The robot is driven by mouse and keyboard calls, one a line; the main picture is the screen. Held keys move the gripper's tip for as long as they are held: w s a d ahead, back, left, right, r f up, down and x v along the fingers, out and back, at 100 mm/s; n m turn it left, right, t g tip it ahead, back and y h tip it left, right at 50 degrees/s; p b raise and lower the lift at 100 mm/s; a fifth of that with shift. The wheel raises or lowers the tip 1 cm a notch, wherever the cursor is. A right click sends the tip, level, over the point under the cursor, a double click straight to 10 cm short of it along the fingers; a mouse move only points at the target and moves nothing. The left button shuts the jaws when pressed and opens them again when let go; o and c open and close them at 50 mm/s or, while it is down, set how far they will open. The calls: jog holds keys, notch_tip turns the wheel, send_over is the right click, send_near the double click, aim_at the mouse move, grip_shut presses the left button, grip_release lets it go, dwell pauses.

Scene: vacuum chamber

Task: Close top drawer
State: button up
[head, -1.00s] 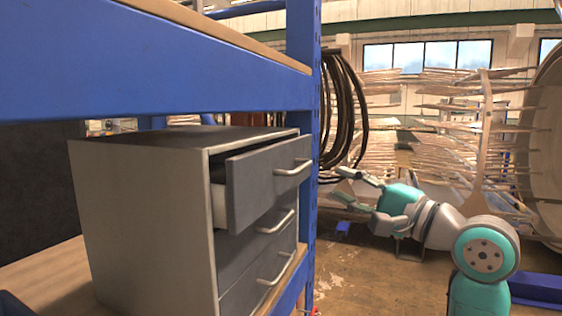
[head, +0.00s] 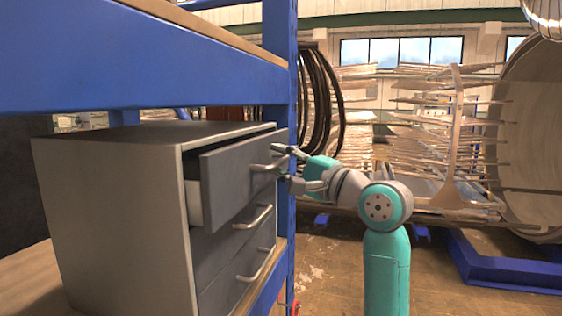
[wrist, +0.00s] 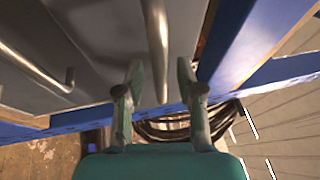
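The top drawer (head: 228,182) of a grey cabinet (head: 110,215) stands partly pulled out, with a gap showing behind its dark front. Its metal bar handle (head: 259,168) is at the front face. My gripper (head: 281,166) is at the right end of this handle, with its fingers spread apart one above the other. In the wrist view, the handle bar (wrist: 157,45) runs down between the two open fingertips (wrist: 158,70). I cannot tell whether a finger touches it. The lower two drawers look shut, and their handles (head: 254,218) show below.
The cabinet stands on a wooden shelf (head: 30,275) of a blue rack. A blue upright (head: 279,60) rises close behind my gripper, and a blue beam (head: 130,75) crosses above the cabinet. The floor (head: 330,270) right of the rack is open.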

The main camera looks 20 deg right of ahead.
aim_at(264, 160)
jog(key=shift+c, duration=0.2)
grip_shut()
jog(key=w+a, duration=0.2)
jog(key=a, duration=0.1)
jog(key=shift+w+a, duration=0.3)
jog(key=shift+o, duration=0.2)
grip_release()
jog(key=shift+w+a, duration=0.1)
